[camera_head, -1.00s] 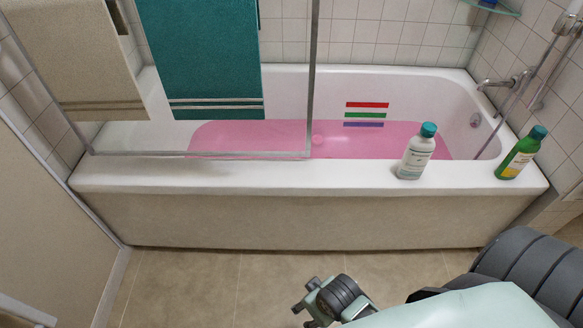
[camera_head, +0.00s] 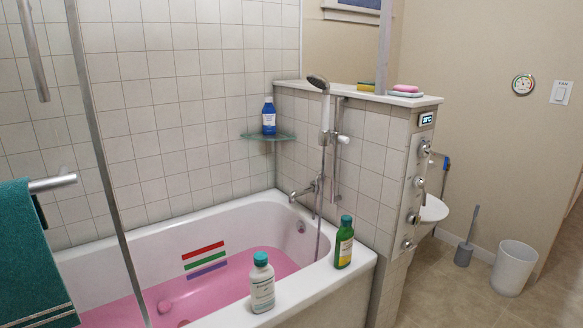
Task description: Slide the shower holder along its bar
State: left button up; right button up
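The shower head (camera_head: 318,82) hangs at the upper end of a vertical bar (camera_head: 336,160) on the tiled half wall at the tub's right end. The shower holder (camera_head: 341,139), with a light knob, sits on the bar in its upper part. A hose hangs from the hand shower down toward the tub. The mixer tap (camera_head: 305,190) is below it. Neither of my grippers shows in the head view now.
The bathtub (camera_head: 330,285) holds pink water. A white bottle (camera_head: 262,285) and a green bottle (camera_head: 344,243) stand on its rim. A glass screen and teal towel (camera_head: 30,260) are at left.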

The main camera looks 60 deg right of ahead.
aim_at(333, 137)
jog(key=z, duration=2.3)
jog(key=i+l+u, duration=0.1)
